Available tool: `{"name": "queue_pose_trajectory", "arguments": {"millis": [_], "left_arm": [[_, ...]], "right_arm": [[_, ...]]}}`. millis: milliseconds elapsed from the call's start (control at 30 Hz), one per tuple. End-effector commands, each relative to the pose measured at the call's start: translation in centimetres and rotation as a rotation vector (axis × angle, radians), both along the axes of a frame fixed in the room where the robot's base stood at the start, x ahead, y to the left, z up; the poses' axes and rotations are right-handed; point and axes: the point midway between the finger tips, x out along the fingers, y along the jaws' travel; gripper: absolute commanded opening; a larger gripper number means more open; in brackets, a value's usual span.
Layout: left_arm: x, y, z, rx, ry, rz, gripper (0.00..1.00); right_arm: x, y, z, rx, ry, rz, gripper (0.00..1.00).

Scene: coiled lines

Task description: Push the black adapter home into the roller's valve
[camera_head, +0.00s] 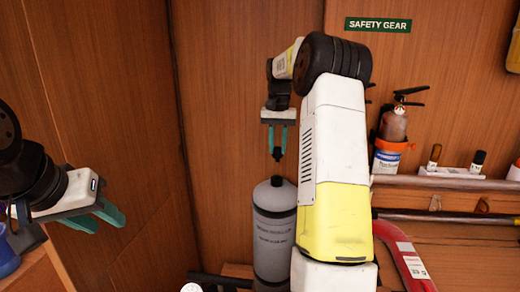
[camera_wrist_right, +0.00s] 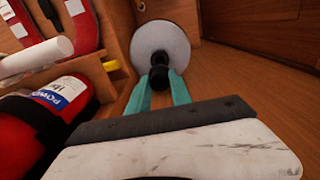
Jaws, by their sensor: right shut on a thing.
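The roller (camera_head: 274,240) is a grey upright cylinder with a rounded top. Its short black valve (camera_head: 276,181) stands on top. My right gripper (camera_head: 277,138) is above it, teal fingers pointing down and shut on the small black adapter (camera_head: 277,154). A gap shows between adapter and valve in the head view. In the right wrist view the adapter (camera_wrist_right: 159,77) is between the fingertips, in front of the roller's round grey top (camera_wrist_right: 150,38); it hides much of the valve. My left gripper (camera_head: 98,214) is at far left, empty, its teal fingers apart.
A fire extinguisher (camera_head: 393,125) hangs in an orange holder on the right wall. A red curved object (camera_head: 405,255) is at lower right. Wood panels close in behind the roller.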

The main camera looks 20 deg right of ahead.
Motion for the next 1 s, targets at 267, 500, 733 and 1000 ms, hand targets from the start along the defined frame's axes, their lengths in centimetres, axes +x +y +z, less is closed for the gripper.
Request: {"name": "queue_pose_trajectory", "arguments": {"millis": [267,500,733,1000], "left_arm": [[0.0,0.0,0.0,0.0,0.0,0.0,0.36],[0.0,0.0,0.0,0.0,0.0,0.0,0.36],[0.0,0.0,0.0,0.0,0.0,0.0,0.36],[0.0,0.0,0.0,0.0,0.0,0.0,0.36]], "right_arm": [[-0.1,-0.1,-2.4,0.0,0.003,-0.001,0.0],[0.0,0.0,-4.5,0.0,0.002,0.0,0.0],[0.0,0.0,-5.6,0.0,0.001,0.0,0.0],[0.0,0.0,-5.8,0.0,0.001,0.0,0.0]]}}
